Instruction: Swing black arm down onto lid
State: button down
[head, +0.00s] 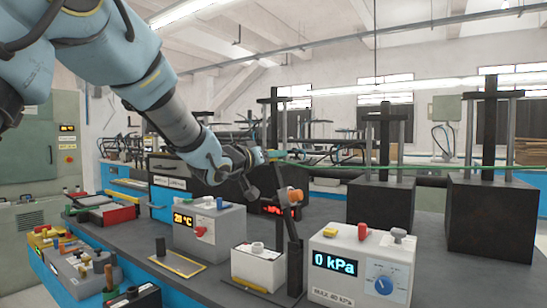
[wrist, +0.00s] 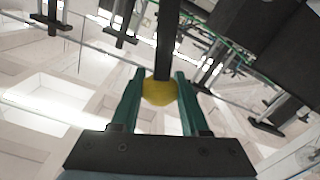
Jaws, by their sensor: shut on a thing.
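The black arm (head: 284,183) stands up steeply from a black post (head: 295,265), leaning slightly left at its top. An orange cylindrical piece (head: 295,196) sits partway up beside it. My gripper (head: 277,154) is at the arm's top end. In the wrist view, the green fingers of my gripper (wrist: 158,92) are shut on a yellow knob (wrist: 160,91), with the black arm (wrist: 166,40) running away from it.
A white pressure box (head: 360,265) reading 0 kPa stands close to the right of the post. A grey temperature box (head: 210,232) stands to the left. Tall black presses (head: 490,215) fill the right side.

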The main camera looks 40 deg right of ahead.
jog(key=w+a+f+n+p, duration=0.35)
jog(key=w+f+n, duration=0.4)
jog(key=w, duration=0.35)
jog(key=w+f+n, duration=0.2)
jog(key=f+n, duration=0.1)
jog(key=f, duration=0.4)
jog(key=w+f+n, duration=0.3)
jog(key=f+n, duration=0.1)
jog(key=f, duration=0.4)
jog(key=shift+a+f, duration=0.2)
jog(key=shift+a, duration=0.15)
jog(key=shift+s+f, duration=0.1)
jog(key=shift+f, duration=0.05)
dwell(0.3)
jog(key=c, duration=0.7)
grip_release()
jog(key=shift+f, duration=0.1)
jog(key=o, duration=0.3)
jog(key=b+v, duration=0.2)
jog(key=v, duration=0.8)
jog(key=shift+a+b, duration=0.35)
jog(key=shift+a, duration=0.05)
